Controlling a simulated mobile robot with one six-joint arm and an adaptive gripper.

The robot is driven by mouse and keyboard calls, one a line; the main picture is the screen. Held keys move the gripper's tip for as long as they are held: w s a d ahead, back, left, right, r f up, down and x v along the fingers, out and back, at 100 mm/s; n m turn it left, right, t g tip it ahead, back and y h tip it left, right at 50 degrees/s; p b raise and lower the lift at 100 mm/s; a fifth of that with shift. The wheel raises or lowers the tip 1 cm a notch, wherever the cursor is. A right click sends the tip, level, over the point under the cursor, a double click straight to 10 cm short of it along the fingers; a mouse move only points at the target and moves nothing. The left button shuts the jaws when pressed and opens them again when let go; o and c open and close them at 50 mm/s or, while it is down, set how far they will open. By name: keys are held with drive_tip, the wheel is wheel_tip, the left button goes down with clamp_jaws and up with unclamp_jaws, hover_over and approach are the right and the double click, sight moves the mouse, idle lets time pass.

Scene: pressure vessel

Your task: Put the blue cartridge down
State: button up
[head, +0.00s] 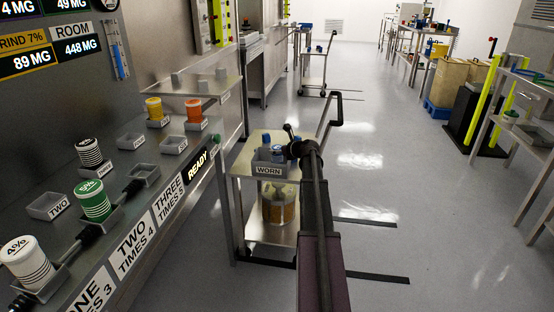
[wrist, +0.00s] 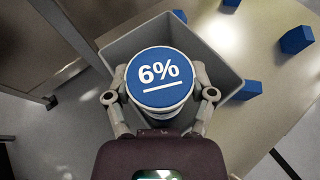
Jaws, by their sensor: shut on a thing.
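The blue cartridge (wrist: 162,76), with a blue lid marked 6%, is upright between the fingers of my gripper (wrist: 160,100) in the wrist view. My gripper is shut on its sides. The cartridge is over or inside the open grey bin (wrist: 222,60); I cannot tell whether its base touches the bin floor. In the head view the bin labelled WORN (head: 268,168) stands on top of a metal cart, with my gripper (head: 291,149) at its right edge. The cartridge is hard to make out there.
The cart (head: 246,200) carries small blue blocks (wrist: 296,39) around the bin and a yellowish container (head: 279,207) on its lower shelf. At the left, a metal bench holds trays with green (head: 93,203), white, black, yellow and orange cartridges.

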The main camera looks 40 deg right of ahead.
sight(281, 157)
drive_tip(key=shift+f, duration=0.1)
drive_tip(key=shift+f+b, duration=1.85)
drive_tip(key=shift+b, duration=0.1)
drive_tip(key=shift+f, duration=0.1)
drive_tip(key=o, duration=1.3)
drive_tip(key=shift+c, duration=0.2)
drive_tip(key=shift+s+r, duration=0.2)
drive_tip(key=shift+r, duration=0.1)
drive_tip(key=p+v, duration=0.4)
drive_tip(key=v, duration=0.7)
drive_tip(key=shift+s+p, duration=0.25)
drive_tip(key=shift+p, duration=0.1)
drive_tip(key=shift+r, duration=0.1)
